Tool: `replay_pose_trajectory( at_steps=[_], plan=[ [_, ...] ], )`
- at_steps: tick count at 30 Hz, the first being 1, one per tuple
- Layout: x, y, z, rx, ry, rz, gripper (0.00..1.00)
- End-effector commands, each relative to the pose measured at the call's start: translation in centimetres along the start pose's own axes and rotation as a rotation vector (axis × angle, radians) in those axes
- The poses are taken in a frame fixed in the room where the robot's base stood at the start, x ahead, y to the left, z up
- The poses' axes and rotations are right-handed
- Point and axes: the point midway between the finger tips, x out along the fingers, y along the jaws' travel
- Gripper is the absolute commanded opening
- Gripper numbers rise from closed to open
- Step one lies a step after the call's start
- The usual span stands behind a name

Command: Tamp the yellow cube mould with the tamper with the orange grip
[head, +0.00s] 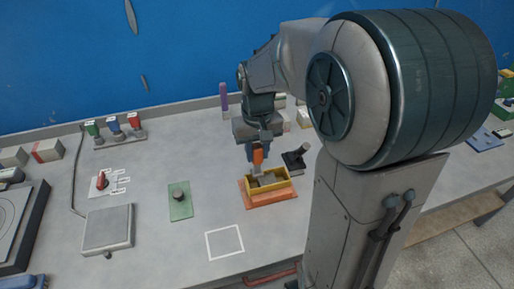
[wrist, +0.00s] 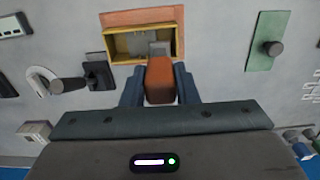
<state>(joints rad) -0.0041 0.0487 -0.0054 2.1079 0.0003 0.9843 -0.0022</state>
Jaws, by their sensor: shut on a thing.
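My gripper (head: 256,147) is shut on the orange grip of the tamper (head: 257,157). The orange grip (wrist: 160,82) fills the space between my two blue fingers in the wrist view. The yellow mould (head: 281,190) sits on an orange base plate (head: 257,205) on the bench. The tamper hangs down over the mould, and its grey foot (wrist: 160,48) shows at the mould's inside in the wrist view. The yellow mould also shows there (wrist: 120,56). I cannot tell whether the foot touches the fill.
A green plate with a dark knob (head: 180,195) lies left of the mould. A dark block with a handle (head: 295,160) stands to its right. A white square outline (head: 225,242) marks clear bench in front. A grey scale-like plate (head: 107,228) is farther left.

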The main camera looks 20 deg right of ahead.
Motion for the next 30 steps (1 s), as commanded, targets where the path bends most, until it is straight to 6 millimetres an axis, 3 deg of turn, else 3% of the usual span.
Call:
replay_pose_trajectory(
  at_steps=[3, 17, 30],
  plan=[
    [0.8, 0.0, 0.0, 0.001, 0.001, 0.000, 0.04],
    [1.1, 0.0, 0.0, 0.001, 0.001, 0.000, 0.04],
    [3.7, 0.0, 0.0, 0.001, 0.000, 0.000, 0.04]
  ],
)
